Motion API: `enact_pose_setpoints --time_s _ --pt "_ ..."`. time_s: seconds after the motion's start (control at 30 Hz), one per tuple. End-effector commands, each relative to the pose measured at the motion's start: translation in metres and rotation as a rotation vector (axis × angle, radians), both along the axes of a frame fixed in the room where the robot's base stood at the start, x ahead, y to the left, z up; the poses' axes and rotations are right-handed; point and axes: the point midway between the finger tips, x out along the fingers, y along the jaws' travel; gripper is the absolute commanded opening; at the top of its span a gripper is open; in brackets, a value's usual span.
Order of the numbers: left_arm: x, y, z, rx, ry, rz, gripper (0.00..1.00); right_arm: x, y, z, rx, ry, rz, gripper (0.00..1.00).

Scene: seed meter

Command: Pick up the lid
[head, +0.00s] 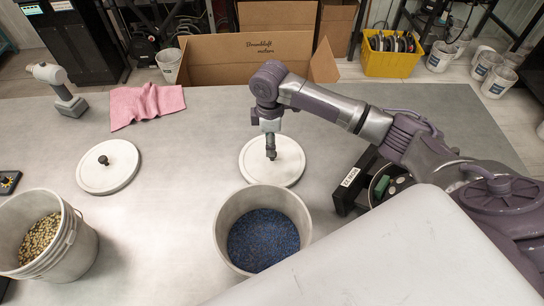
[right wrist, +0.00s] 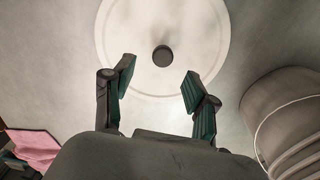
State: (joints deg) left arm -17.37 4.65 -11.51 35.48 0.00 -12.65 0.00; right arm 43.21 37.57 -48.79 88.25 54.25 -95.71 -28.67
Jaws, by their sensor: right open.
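Two round white lids lie flat on the grey table. One lid (head: 287,165) is in the middle, behind the bucket of blue grains. The other lid (head: 108,174) is at the left and has a dark knob on top. My right gripper (head: 271,156) points down over the middle lid and partly hides it in the head view. In the right wrist view that lid (right wrist: 205,55) lies ahead of the open, empty fingers (right wrist: 160,85). Its dark knob (right wrist: 162,56) shows between and just beyond the fingertips. My left gripper is not in view.
A bucket with blue grains (head: 228,212) stands in front of the middle lid. A bucket with tan seeds (head: 87,246) is at the left. A pink cloth (head: 146,104), a grey handheld tool (head: 68,100) and a black device (head: 349,190) are also on the table. A cardboard box (head: 225,58) stands behind.

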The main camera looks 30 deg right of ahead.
Motion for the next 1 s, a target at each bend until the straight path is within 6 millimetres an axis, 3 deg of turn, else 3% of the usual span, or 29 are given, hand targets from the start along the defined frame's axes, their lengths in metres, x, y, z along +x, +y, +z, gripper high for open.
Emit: enact_pose_setpoints --time_s 0.17,0.43,0.73,1.0 --pt "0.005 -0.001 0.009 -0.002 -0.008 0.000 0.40 -0.003 -0.001 -0.012 0.000 0.004 0.001 0.57" --pt "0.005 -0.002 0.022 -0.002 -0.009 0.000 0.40 -0.005 -0.004 -0.050 0.000 0.002 0.001 0.57" --pt "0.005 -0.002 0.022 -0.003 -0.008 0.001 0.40 -0.005 -0.004 -0.056 0.000 -0.001 0.002 0.57" --pt "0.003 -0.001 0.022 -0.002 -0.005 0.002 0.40 -0.005 -0.005 -0.056 0.000 -0.001 0.002 0.12"
